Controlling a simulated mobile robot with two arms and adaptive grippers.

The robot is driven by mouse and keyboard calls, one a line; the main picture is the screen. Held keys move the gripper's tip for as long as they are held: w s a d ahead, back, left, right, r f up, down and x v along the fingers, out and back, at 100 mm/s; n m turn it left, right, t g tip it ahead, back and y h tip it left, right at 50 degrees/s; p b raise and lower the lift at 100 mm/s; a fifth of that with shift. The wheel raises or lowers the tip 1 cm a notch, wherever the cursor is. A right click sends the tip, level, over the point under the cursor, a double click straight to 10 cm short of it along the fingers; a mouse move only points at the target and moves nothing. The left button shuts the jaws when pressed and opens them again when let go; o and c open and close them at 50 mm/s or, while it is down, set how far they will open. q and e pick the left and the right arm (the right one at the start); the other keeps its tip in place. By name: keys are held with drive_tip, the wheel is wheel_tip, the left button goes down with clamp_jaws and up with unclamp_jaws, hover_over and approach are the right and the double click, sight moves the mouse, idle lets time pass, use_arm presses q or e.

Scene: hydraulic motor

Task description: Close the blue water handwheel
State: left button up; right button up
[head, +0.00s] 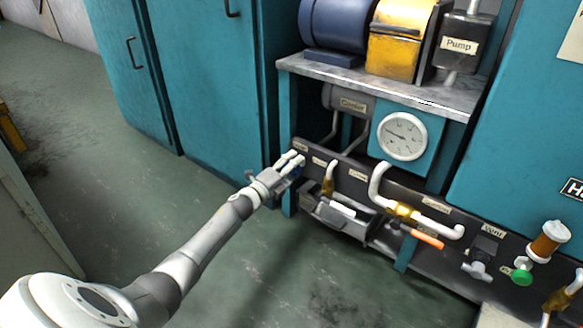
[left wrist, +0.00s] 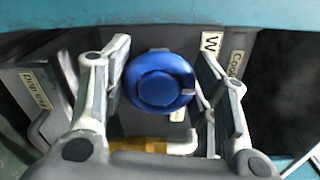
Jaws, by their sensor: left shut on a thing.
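The blue water handwheel (left wrist: 158,82) is round and faces the left wrist camera, on the dark panel. My left gripper (left wrist: 160,65) has one finger on each side of it and is shut on its rim. In the head view my left gripper (head: 294,161) is at the left end of the dark panel (head: 345,176), below the workbench, and its fingers hide most of the handwheel. My right gripper is in neither view.
A round gauge (head: 404,136), pipes with brass fittings (head: 402,210), an orange lever (head: 428,238) and a green knob (head: 521,276) lie to the right. A grey metal box (head: 340,215) is just below right. The floor at left is open.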

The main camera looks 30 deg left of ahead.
use_arm(q)
drive_tip(key=o, duration=1)
drive_tip(key=shift+o, duration=0.3)
drive_tip(key=s, duration=1.2)
drive_tip(key=shift+a, duration=0.45)
